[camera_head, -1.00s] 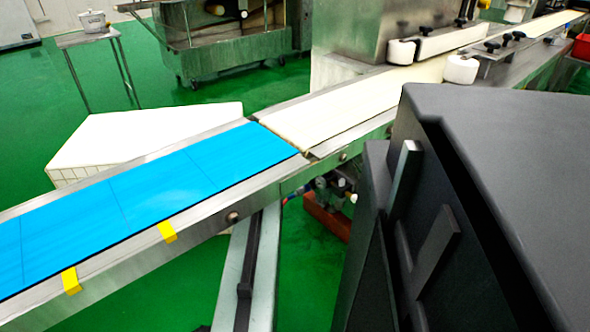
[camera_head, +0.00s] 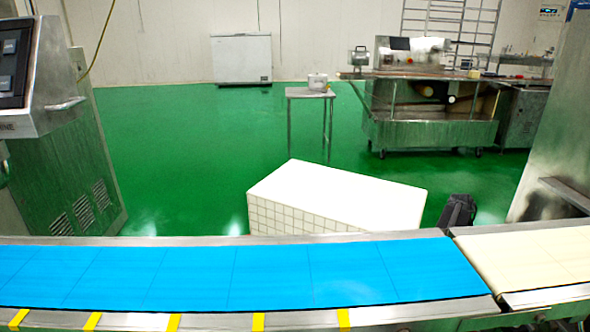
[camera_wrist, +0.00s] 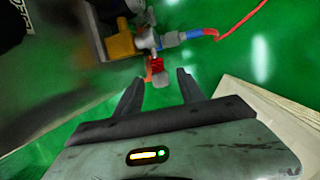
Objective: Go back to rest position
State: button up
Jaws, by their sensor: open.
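In the head view I cannot make out my gripper for certain. A blue conveyor belt (camera_head: 270,275) crosses the front of that view, with a cream belt (camera_head: 530,262) joining it at the right.
A white box (camera_head: 345,195) stands beyond the belt, with a small dark object (camera_head: 458,212) at its right. A steel cabinet (camera_head: 75,160) stands at the left. Green floor lies open behind. In the wrist view, a yellow part (camera_wrist: 121,45) and red hose (camera_wrist: 238,24) are close.

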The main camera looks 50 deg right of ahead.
jog(key=b+x, duration=0.5)
jog(key=x, duration=0.1)
jog(key=shift+s+f, duration=0.25)
jog(key=shift+r, duration=0.15)
